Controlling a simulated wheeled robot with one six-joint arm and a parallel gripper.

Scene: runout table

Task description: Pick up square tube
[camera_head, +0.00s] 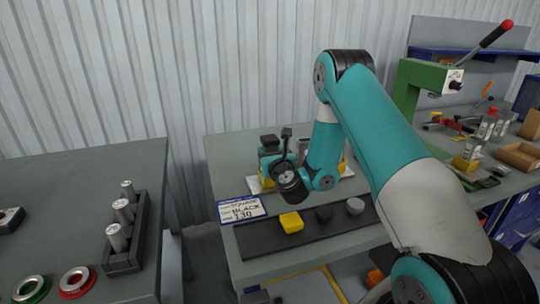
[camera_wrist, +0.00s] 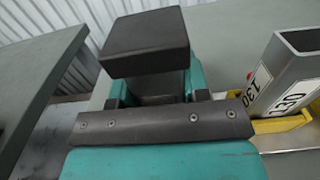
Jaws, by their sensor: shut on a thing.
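My gripper (camera_head: 269,152) is at the far left end of my arm, over the table; it fills the middle of the wrist view (camera_wrist: 153,90). It is shut on a dark, square-topped piece (camera_wrist: 146,38) that sticks up between its teal fingers. Most of this piece's body is hidden, so I cannot tell whether it is a tube. An open-ended silver square tube (camera_wrist: 290,75) marked 130 stands tilted at the right of the wrist view, apart from the fingers, by a yellow holder (camera_wrist: 290,123).
A sign (camera_head: 241,210) reading BLACK 130 lies at the table's left. A dark mat (camera_head: 258,240) holds yellow (camera_head: 291,222), black (camera_head: 324,214) and grey (camera_head: 355,206) pieces. A green press (camera_head: 405,90) stands right. The left table carries a rack (camera_head: 139,225) of metal cylinders; a gap separates the tables.

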